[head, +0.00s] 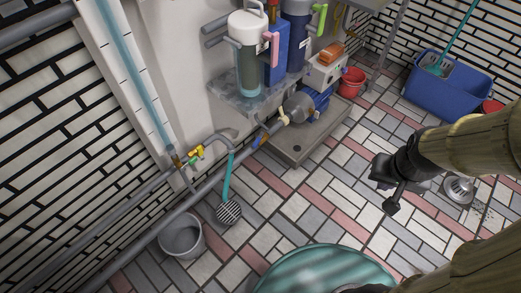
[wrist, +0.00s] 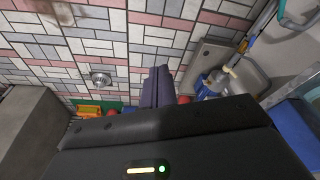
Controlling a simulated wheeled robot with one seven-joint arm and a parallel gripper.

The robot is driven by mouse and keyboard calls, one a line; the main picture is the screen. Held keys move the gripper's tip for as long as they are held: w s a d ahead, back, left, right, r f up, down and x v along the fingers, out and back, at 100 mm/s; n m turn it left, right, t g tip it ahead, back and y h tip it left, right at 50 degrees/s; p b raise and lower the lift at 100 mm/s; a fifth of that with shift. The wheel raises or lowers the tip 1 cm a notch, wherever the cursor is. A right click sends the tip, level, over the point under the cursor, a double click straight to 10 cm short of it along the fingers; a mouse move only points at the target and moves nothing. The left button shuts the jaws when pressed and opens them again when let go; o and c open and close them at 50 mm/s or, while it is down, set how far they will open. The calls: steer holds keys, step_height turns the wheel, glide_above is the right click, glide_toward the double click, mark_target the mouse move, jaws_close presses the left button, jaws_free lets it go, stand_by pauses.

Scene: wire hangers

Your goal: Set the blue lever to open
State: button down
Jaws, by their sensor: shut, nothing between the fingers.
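A small blue lever (head: 257,140) sits on the grey pipe low along the wall, just left of the pump. It is small, and I cannot tell its exact angle to the pipe. It also seems to show as a small blue piece on the pipe in the wrist view (wrist: 242,46). My gripper (head: 391,206) is shut and empty above the tiled floor, well to the right of the lever and apart from it. In the wrist view my gripper's dark fingers (wrist: 157,84) are together, with nothing between them.
A blue pump (head: 311,102) stands in a grey tray. Other handles are pink (head: 271,48), green (head: 321,20) and yellow (head: 197,152). A grey bucket (head: 182,238) and a teal round tub (head: 325,268) stand in front. A blue bin (head: 447,87) is at the back right.

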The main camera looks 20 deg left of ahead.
steer(key=w+a+f+t+y+b, duration=0.1)
steer(key=w+a+f+t+b, duration=0.1)
steer(key=w+a+f, duration=0.45)
steer(key=w+a+f+m+t+y+b, duration=0.1)
steer(key=w+a+f+y+b, duration=0.15)
steer(key=w+f, duration=0.55)
steer(key=w+a+f+t+y+b, duration=0.1)
steer(key=w+a+f+t, duration=0.1)
steer(key=w+a+f, duration=0.5)
steer(key=s+a+f+m+t+y+b, duration=0.1)
steer(key=a+f+m+t+y+b, duration=0.2)
steer(key=a+f, duration=0.3)
steer(key=a+f+m+t+y+b, duration=0.3)
steer(key=a+f+m, duration=0.3)
steer(key=f, duration=1)
steer(key=shift+s+a+y, duration=0.4)
steer(key=shift+a+y, duration=0.05)
steer(key=shift+y, duration=0.1)
steer(key=shift+w+a+f, duration=0.1)
steer(key=shift+f, duration=0.05)
